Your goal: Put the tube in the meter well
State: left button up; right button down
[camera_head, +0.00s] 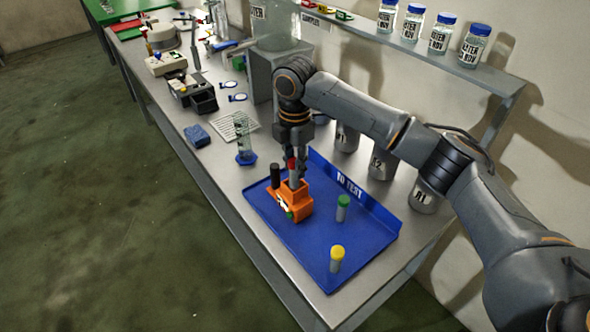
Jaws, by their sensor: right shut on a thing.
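The orange meter (297,207) stands in the blue tray marked "TO TEST" (370,238), near its left end. My right gripper (292,163) points down above the meter and is shut on a red-capped tube (294,180). The tube is upright, and its lower end meets the top of the meter in the picture. I cannot tell how far it is inside the well, as the opening is hidden. A black upright cylinder (275,176) shows beside the tube, at the meter's back left. My left gripper is not in view.
A green-capped tube (343,207) and a yellow-capped tube (336,260) stand in the tray. A glass cylinder with a blue base (246,158) stands left of the tray. Metal cans (425,196) line the back, below a shelf of jars (472,45).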

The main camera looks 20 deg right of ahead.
jog(key=shift+w+f, duration=0.2)
jog(key=shift+f, duration=0.05)
jog(key=f, duration=0.1)
jog(key=f+p, duration=0.1)
jog(key=f, duration=0.1)
jog(key=shift+w+d+p, duration=0.15)
jog(key=shift+w+p, duration=0.05)
jog(key=shift+p, duration=0.1)
jog(key=shift+f, duration=0.3)
jog(key=shift+f, duration=0.1)
jog(key=c, duration=1.1)
grip_release()
